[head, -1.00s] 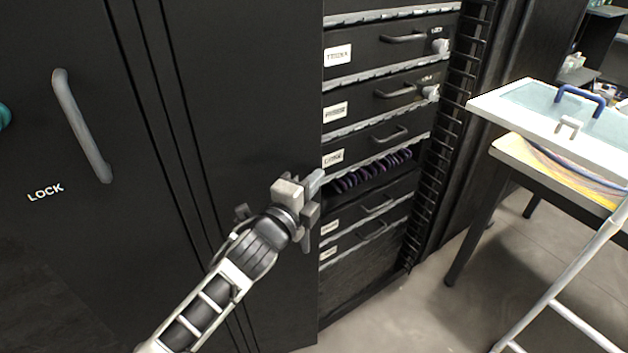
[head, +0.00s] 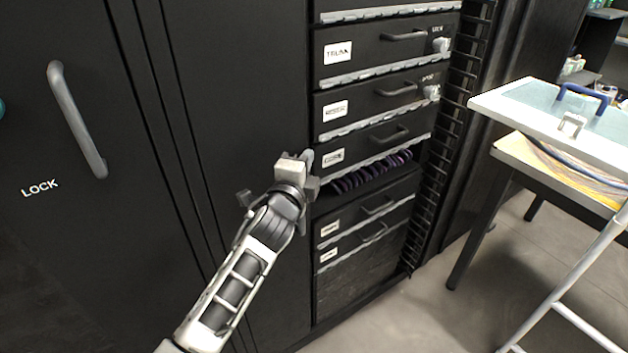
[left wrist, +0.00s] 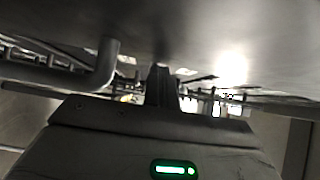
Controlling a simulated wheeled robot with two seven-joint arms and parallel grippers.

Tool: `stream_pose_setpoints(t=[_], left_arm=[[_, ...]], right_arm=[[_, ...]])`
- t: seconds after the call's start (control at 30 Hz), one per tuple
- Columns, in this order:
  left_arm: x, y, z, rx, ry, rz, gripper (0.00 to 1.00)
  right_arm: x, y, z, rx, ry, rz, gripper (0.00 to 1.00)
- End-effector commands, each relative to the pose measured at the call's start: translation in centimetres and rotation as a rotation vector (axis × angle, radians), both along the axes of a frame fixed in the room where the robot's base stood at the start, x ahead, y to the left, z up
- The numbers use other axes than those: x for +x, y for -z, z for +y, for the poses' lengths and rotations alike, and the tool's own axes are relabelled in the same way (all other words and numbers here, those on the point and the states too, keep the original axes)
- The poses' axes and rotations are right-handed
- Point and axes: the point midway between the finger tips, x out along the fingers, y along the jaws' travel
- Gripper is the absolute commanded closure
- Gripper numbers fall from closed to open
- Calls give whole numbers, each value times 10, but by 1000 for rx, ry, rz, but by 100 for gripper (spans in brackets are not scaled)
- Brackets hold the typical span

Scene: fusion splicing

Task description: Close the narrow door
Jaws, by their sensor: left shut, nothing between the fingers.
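A tall black door panel (head: 240,90) stands left of the open equipment rack in the head view. Its right edge borders the drawer fronts. I cannot tell where it is hinged. My left gripper (head: 306,172) is shut and empty at this edge, beside the rack's middle drawers; contact with the edge is unclear. In the left wrist view, the gripper's dark fingers (left wrist: 160,88) are together beneath a large grey surface (left wrist: 200,30). My right gripper is not in view.
A black panel marked LOCK with a grey handle (head: 76,120) is at left. Rack drawers (head: 385,55) have protruding handles, with purple loops (head: 370,172) below. A table with a pale case (head: 530,110) and a white metal frame (head: 575,285) are at right. Bare floor lies between.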

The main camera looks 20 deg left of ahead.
Motion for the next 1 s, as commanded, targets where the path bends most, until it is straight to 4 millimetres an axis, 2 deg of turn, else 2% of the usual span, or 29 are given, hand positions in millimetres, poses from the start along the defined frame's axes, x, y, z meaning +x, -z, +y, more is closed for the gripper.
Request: stream_pose_setpoints(t=[0.07,0.17,0.33,0.5,0.7,0.83,1.0], left_arm=[[0,-3,2,2,-6,-5,100],[-4,-2,-7,1,-3,-4,100],[-18,0,-36,-4,5,-1,100],[-60,1,-40,1,4,1,100],[-97,1,-44,0,4,1,100],[-111,0,-46,1,5,0,100],[-117,0,-47,-1,5,0,100]], right_arm=[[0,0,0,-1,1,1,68],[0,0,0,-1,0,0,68],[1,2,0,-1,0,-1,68],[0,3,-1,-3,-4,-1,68],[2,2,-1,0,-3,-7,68],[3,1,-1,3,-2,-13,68],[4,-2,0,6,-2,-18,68]])
